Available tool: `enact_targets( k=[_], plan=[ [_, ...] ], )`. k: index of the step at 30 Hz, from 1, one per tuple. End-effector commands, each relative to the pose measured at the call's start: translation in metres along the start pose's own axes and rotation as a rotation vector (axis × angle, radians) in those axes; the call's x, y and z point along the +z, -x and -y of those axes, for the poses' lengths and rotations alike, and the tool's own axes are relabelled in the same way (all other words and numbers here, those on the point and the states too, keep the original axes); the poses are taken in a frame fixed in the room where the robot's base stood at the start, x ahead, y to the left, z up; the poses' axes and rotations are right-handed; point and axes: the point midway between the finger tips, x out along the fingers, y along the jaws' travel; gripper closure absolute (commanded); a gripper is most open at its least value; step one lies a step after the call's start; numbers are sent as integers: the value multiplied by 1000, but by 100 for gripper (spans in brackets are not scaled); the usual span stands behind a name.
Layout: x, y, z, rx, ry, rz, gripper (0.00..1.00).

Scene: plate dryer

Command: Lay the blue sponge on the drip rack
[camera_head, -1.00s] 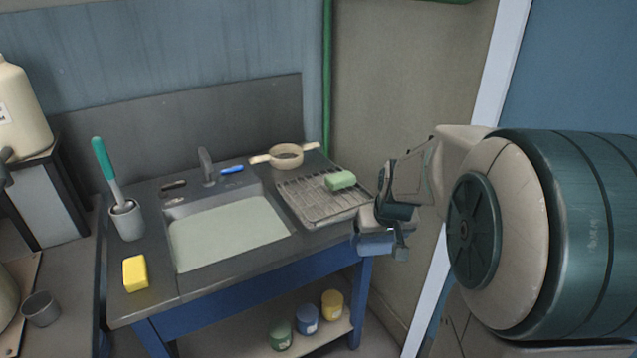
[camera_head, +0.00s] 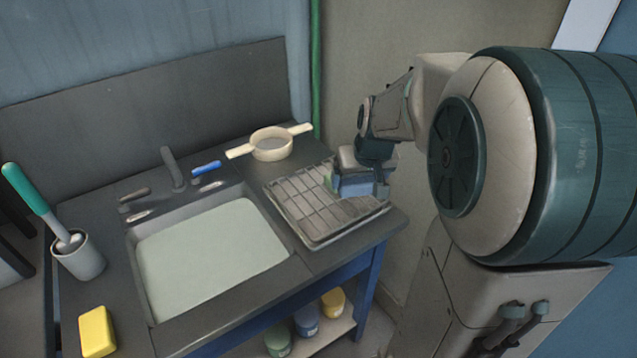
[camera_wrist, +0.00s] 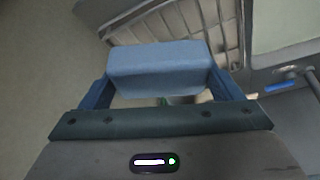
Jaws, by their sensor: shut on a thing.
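The blue sponge (camera_head: 354,188) is between the fingers of my gripper (camera_head: 364,180), which is shut on it. In the wrist view the blue sponge (camera_wrist: 158,66) spans level between the two blue fingers. The metal drip rack (camera_head: 298,207) lies on the counter right of the sink. My gripper and the sponge are over the rack's right part; whether the sponge touches the rack I cannot tell. The rack also shows in the wrist view (camera_wrist: 205,17).
A cream strainer (camera_head: 271,146) stands behind the rack. The sink (camera_head: 212,250) is to the left, with a tap and a blue-handled item (camera_head: 207,168) behind it. A yellow sponge (camera_head: 97,331) and a brush in a grey cup (camera_head: 78,257) are further left. The rack's left part is bare.

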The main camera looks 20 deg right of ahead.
Motion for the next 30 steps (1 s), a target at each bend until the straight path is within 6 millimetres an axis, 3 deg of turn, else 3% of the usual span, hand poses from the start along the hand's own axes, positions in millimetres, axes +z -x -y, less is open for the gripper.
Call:
enact_targets(
  k=[9, 15, 20, 30],
  plan=[
    [-23, -53, 53, -2, 6, 6, 37],
    [-35, -78, 76, -1, 1, 4, 37],
    [-38, -87, 83, 0, -1, 1, 37],
    [-24, -123, 82, 1, -4, 1, 37]
  ],
)
